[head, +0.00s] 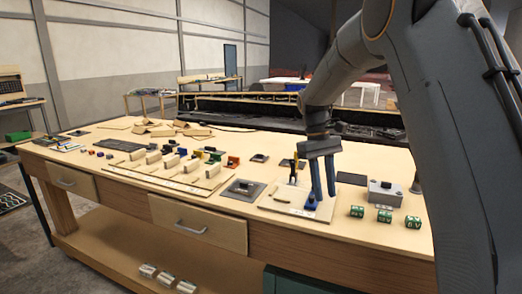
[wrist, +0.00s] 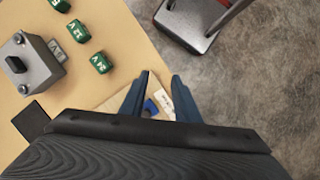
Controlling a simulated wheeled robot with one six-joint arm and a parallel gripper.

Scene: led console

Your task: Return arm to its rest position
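My arm comes down from the upper right in the head view, with my gripper (head: 323,194) pointing down over a light board (head: 282,205) near the front edge of the workbench. The two blue-grey fingers stand apart, and my gripper (wrist: 162,76) also shows open in the wrist view. A small blue part (head: 310,204) sits on the board close to the fingertips; this blue part (wrist: 151,107) shows between the fingers in the wrist view, apparently below them. I see nothing clearly held. Whether a finger touches the blue part cannot be told.
Several green labelled blocks (head: 385,216) and a grey box with a black knob (head: 385,193) stand right of the board. A dark square plate (head: 243,189) lies left. Coloured parts and wooden blocks (head: 170,160) fill the bench's left middle. A black trough (head: 240,113) runs behind.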

